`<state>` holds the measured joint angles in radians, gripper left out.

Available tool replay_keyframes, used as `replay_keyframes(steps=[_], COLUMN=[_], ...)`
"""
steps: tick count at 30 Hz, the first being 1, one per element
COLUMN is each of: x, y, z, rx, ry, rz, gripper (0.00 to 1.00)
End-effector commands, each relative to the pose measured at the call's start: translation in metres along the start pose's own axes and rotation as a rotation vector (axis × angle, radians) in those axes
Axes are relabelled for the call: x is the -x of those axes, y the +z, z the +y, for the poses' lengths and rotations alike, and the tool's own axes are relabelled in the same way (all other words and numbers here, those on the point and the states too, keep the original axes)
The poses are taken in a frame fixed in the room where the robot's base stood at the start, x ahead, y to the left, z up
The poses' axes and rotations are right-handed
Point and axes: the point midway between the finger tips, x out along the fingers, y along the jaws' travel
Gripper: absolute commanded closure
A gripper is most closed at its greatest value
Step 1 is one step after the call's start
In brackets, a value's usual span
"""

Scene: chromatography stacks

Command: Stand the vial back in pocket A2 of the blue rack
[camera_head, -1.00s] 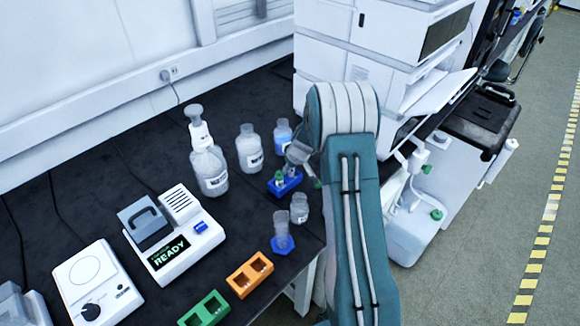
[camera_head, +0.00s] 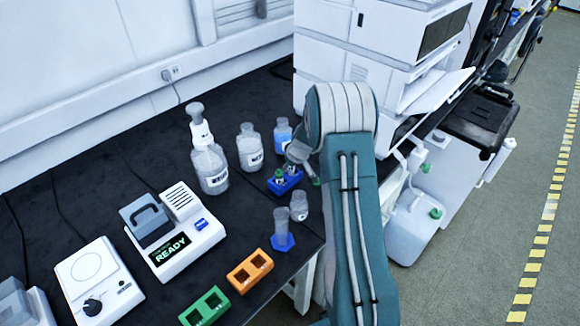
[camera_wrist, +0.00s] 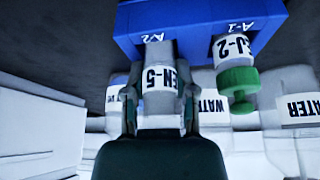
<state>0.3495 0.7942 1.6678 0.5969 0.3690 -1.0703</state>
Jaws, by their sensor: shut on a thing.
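The blue rack (camera_head: 285,186) stands near the bench's right edge, beside my arm; it fills the top of the wrist view (camera_wrist: 190,22), with pocket marks A-2 and A-1. In the head view my gripper (camera_head: 293,160) is small and partly hidden.
Bottles (camera_head: 249,148) stand behind the rack, and a small clear bottle (camera_head: 299,207) stands in front. A blue-footed cylinder (camera_head: 282,230), orange rack (camera_head: 250,271) and green rack (camera_head: 205,307) lie nearer. A white instrument stack (camera_head: 395,45) rises at the back right.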

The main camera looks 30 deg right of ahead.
Motion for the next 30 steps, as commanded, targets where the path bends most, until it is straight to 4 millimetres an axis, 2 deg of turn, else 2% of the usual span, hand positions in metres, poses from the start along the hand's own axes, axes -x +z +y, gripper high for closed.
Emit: replay_keyframes(steps=[1, 2, 3, 5, 6, 18, 19, 26, 30], x=[-0.013, -0.014, -0.014, -0.014, -0.014, -0.009, -0.009, -0.008, 0.000], y=[0.014, 0.014, 0.014, 0.014, 0.015, 0.014, 0.014, 0.012, 0.008], z=[-0.005, -0.004, -0.004, -0.004, -0.004, -0.006, -0.006, -0.005, -0.005], rx=[-0.003, -0.003, -0.003, -0.004, -0.004, -0.004, -0.004, -0.003, -0.004], ry=[-0.011, -0.011, -0.011, -0.012, -0.013, -0.012, -0.012, -0.010, -0.009], rz=[-0.028, -0.028, -0.028, -0.029, -0.029, -0.025, -0.025, -0.021, -0.018], gripper=[1.00, 1.00, 0.55, 0.28, 0.23, 0.23, 0.00, 0.00, 0.00])
